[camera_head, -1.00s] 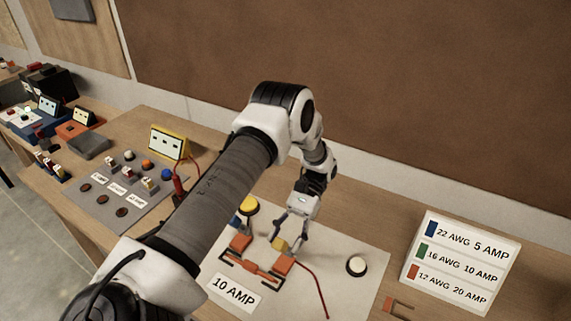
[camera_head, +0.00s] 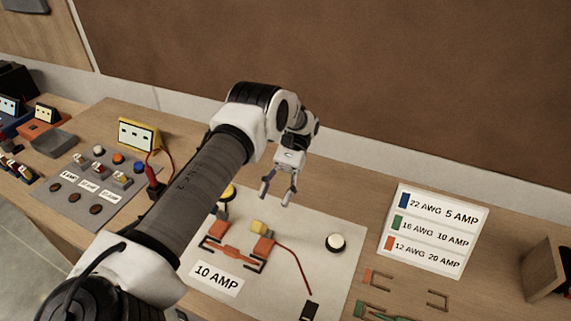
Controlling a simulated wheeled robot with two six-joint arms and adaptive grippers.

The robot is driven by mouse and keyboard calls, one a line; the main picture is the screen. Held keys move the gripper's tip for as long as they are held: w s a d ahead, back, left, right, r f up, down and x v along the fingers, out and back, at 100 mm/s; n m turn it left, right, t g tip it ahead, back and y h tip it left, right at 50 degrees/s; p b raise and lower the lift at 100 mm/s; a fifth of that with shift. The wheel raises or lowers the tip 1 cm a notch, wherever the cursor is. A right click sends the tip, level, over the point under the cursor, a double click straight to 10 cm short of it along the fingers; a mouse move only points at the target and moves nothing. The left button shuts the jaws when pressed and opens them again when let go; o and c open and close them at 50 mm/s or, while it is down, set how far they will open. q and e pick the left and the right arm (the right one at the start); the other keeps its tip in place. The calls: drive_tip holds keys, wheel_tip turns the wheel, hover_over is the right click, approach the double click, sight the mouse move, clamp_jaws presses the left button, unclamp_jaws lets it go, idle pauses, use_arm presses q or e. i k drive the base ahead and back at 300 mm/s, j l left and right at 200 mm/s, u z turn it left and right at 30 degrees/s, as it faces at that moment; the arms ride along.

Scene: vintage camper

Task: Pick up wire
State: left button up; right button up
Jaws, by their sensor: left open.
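My left gripper (camera_head: 278,194) is open and empty. A thin red wire (camera_head: 297,268) runs from near the right block to a dark probe (camera_head: 310,307). On the table right of the board lie a small orange bent wire (camera_head: 376,279), a brownish bent wire (camera_head: 437,299) and green pieces (camera_head: 385,312), cut off by the lower edge. My right gripper is out of view.
A wire-gauge sign (camera_head: 436,230) stands at the right. A grey panel (camera_head: 97,185) with buttons and a yellow meter (camera_head: 138,136) are at the left.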

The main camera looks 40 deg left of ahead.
sight(234, 252)
drive_tip(key=k+l, duration=0.15)
drive_tip(key=l, duration=0.25)
drive_tip(key=k+l, duration=0.15)
drive_tip(key=l, duration=0.2)
drive_tip(key=k+l, duration=0.15)
drive_tip(key=l, duration=0.25)
drive_tip(key=k+l, duration=0.15)
drive_tip(key=l, duration=0.25)
drive_tip(key=k+l, duration=0.15)
drive_tip(key=l, duration=0.25)
